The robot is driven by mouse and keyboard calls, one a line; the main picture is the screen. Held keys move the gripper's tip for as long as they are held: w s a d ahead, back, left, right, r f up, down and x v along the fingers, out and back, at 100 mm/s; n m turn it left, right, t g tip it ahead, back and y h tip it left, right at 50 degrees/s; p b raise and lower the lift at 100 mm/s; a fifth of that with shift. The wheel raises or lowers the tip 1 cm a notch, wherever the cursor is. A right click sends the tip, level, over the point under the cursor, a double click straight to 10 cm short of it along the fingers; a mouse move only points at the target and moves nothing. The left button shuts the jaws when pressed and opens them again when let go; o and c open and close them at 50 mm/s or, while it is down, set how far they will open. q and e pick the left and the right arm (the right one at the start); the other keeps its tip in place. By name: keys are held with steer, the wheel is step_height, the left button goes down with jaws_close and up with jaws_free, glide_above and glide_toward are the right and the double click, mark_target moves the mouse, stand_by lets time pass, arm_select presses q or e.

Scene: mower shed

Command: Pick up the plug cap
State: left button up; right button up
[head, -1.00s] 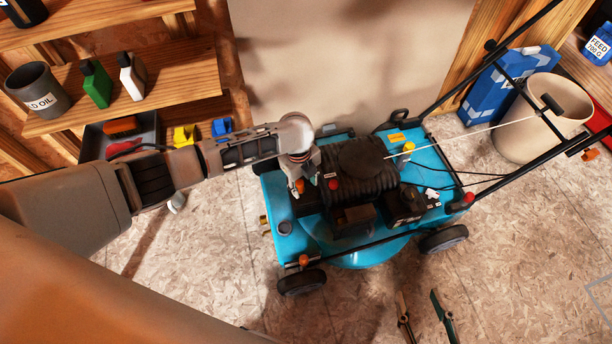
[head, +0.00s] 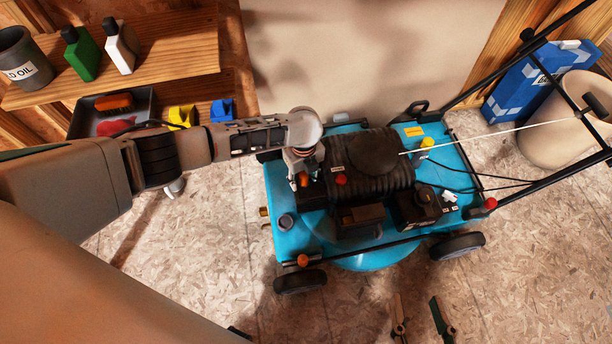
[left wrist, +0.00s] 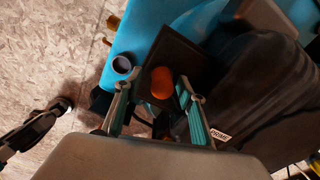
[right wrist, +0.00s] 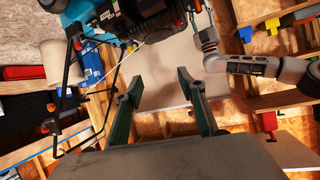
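An orange rounded cap, which looks like the plug cap (head: 304,180), sits on the dark front part of the blue mower (head: 291,218). In the left wrist view the cap (left wrist: 162,83) lies between and just beyond the fingertips of my left gripper (left wrist: 156,90). That gripper is open, with a gap visible on the left side of the cap. In the head view my left gripper (head: 301,178) reaches down at the cap and partly hides it. My right gripper (right wrist: 160,84) is open and empty. Its fingertips (head: 420,318) show at the bottom of the head view.
The black engine (head: 372,165) with a red primer button (head: 341,180) stands right beside the cap. A handlebar (head: 530,55) and a pull cord (head: 490,133) rise at right. A shelf (head: 180,52) with bottles is at upper left. The floor in front is clear.

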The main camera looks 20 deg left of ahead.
arm_select(q)
steer(key=shift+w+r, duration=0.15)
steer(key=shift+r, duration=0.2)
steer(key=c, duration=1)
